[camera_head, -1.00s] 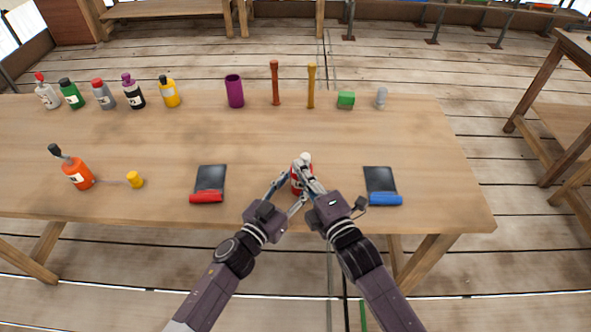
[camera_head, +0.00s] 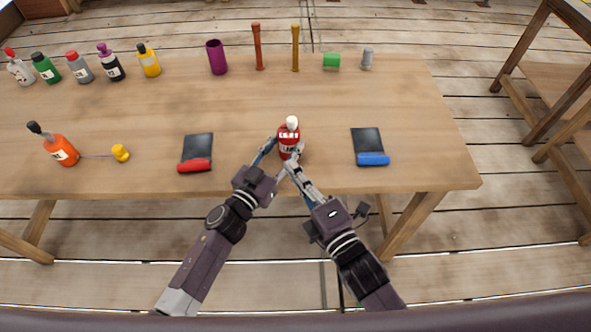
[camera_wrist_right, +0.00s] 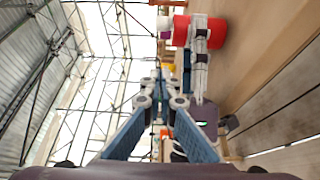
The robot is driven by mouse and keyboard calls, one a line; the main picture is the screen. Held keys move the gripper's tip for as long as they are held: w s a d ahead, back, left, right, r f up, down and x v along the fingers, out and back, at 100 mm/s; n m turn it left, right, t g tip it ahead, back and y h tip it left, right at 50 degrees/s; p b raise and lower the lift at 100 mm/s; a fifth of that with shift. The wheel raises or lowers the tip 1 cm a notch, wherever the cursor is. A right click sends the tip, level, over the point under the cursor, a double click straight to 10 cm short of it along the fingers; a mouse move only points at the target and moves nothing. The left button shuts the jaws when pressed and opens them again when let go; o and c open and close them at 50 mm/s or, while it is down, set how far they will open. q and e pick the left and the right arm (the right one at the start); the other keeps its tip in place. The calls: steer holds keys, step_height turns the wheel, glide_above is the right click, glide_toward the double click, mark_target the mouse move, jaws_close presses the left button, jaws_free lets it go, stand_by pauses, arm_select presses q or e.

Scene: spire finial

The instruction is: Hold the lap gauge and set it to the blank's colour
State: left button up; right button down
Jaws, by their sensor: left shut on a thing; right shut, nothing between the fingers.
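The lap gauge looks to be the red cylinder (camera_head: 289,142) with a white top and a white lettered label, upright near the table's front edge. It also shows sideways in the right wrist view (camera_wrist_right: 214,33). My left gripper (camera_head: 284,151) is shut on it from the left and front. My right gripper (camera_head: 291,166) is shut and empty, just in front of and below the gauge; I cannot tell whether it touches. The label's lettering is too small to read. Which thing is the blank is unclear; a green block (camera_head: 332,62) and a grey cylinder (camera_head: 367,59) stand at the back.
A dark pad with a red roll (camera_head: 195,166) lies left, one with a blue roll (camera_head: 373,159) right. Several bottles (camera_head: 112,66) stand back left, an orange bottle (camera_head: 61,150) and yellow knob (camera_head: 120,153) front left. A purple cup (camera_head: 216,57) is behind. The table's middle (camera_head: 250,100) is clear.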

steer(key=m, duration=1.9)
glide_toward(292, 124)
steer(key=f, duration=0.1)
steer(key=w+d+m+h, duration=0.1)
steer(key=w+d+m, duration=0.3)
steer(key=m, duration=1.4)
steer(key=w+d+x, duration=0.1)
steer(key=x, duration=0.8)
steer(key=shift+t, duration=0.3)
steer(key=shift+s+a+r, duration=0.15)
steer(key=shift+s+a, duration=0.55)
steer(key=shift+s, duration=0.2)
steer(key=shift+s+a+r, duration=0.1)
steer(key=shift+s+a, duration=0.6)
steer(key=shift+s, duration=0.15)
